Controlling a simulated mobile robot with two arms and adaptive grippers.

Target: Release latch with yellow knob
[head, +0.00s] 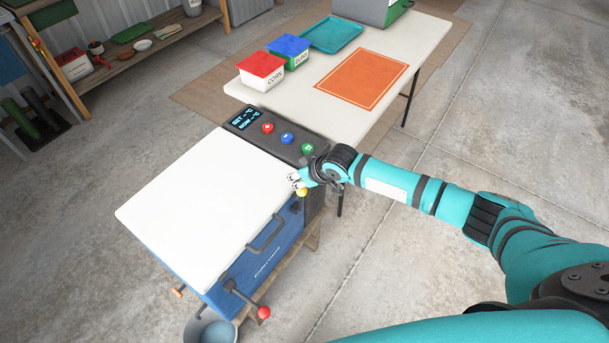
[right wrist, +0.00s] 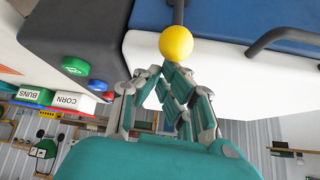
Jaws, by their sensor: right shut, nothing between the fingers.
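The blue steamer-like box (head: 262,262) has a white lid (head: 200,205), which lies closed on top. The yellow knob (head: 302,192) shows just below my right gripper (head: 296,182), at the box's front right corner. In the right wrist view the yellow knob (right wrist: 176,43) is a ball on a dark rod, just beyond the fingertips of my right gripper (right wrist: 172,75). The gripper is shut with nothing between its fingers. I cannot tell whether the fingertips touch the knob. In the head view the gripper partly hides the latch. My left gripper is out of view.
A dark handle (head: 268,234) and a red-knobbed lever (head: 263,312) are on the box's front. A control panel (head: 275,135) with red, blue and green buttons adjoins the lid. Behind is a white table (head: 425,45) with tubs, a tray and an orange mat (head: 362,78).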

